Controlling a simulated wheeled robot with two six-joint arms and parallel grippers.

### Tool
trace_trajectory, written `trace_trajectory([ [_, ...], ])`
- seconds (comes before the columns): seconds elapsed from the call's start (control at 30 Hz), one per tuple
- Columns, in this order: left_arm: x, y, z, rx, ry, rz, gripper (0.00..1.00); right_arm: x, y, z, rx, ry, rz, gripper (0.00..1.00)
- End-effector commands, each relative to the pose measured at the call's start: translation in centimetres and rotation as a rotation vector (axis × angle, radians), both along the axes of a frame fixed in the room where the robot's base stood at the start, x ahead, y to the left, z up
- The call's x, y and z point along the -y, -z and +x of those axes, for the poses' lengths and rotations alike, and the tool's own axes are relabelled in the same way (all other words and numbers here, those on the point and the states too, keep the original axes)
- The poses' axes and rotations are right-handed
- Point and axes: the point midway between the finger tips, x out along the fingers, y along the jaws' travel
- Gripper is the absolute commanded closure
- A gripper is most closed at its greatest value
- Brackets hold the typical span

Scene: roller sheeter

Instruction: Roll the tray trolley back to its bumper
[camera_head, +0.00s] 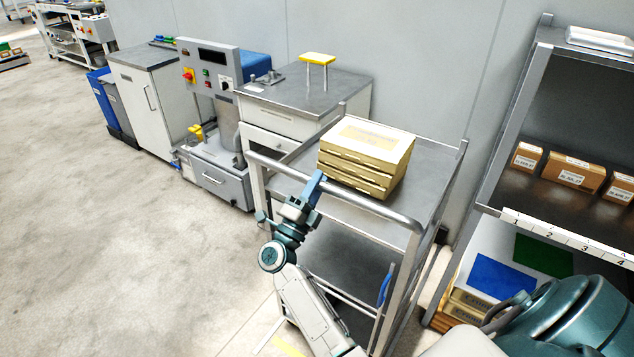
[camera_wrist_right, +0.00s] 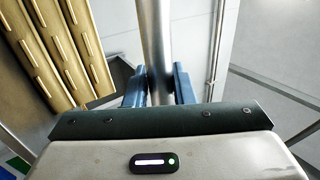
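The steel tray trolley (camera_head: 437,180) stands against the grey wall, with a bent tube handle (camera_head: 372,207) along its near side. A stack of cream trays (camera_head: 365,155) sits on its top shelf; the trays also show at the left of the right wrist view (camera_wrist_right: 62,45). My right gripper (camera_head: 316,186) is at the handle near the stack. In the right wrist view, its blue fingers (camera_wrist_right: 160,88) lie on both sides of the handle tube (camera_wrist_right: 154,40), close against it. My left gripper is not in view. I cannot make out the bumper.
A cabinet with a grey top (camera_head: 340,84) and a machine with a control panel (camera_head: 207,75) stand left of the trolley. A shelf rack (camera_head: 515,110) with cartons is close on the right. The floor (camera_head: 130,230) at the left is clear.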

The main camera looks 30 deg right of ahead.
Motion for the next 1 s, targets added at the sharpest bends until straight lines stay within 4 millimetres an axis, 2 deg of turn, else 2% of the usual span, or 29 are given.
trace_trajectory([
  [0.03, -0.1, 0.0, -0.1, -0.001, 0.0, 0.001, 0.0, 0.0, -0.1, 0.0, 0.002, 0.001, -0.003, 0.92],
  [0.1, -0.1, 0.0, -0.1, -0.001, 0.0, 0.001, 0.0, 0.0, -0.1, 0.0, 0.002, 0.0, -0.002, 1.0],
  [0.33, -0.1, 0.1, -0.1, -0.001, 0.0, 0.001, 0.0, 0.2, -0.1, 0.1, 0.002, 0.0, -0.002, 1.0],
  [0.47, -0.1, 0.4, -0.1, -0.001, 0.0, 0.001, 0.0, 1.1, -0.1, 0.5, 0.003, 0.0, -0.004, 1.0],
  [0.67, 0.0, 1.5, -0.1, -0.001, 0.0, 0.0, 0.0, 4.5, -0.2, 1.9, 0.005, -0.001, -0.01, 1.0],
  [1.0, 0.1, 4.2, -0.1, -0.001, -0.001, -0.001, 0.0, 12.9, -0.2, 5.3, 0.005, 0.002, -0.009, 1.0],
])
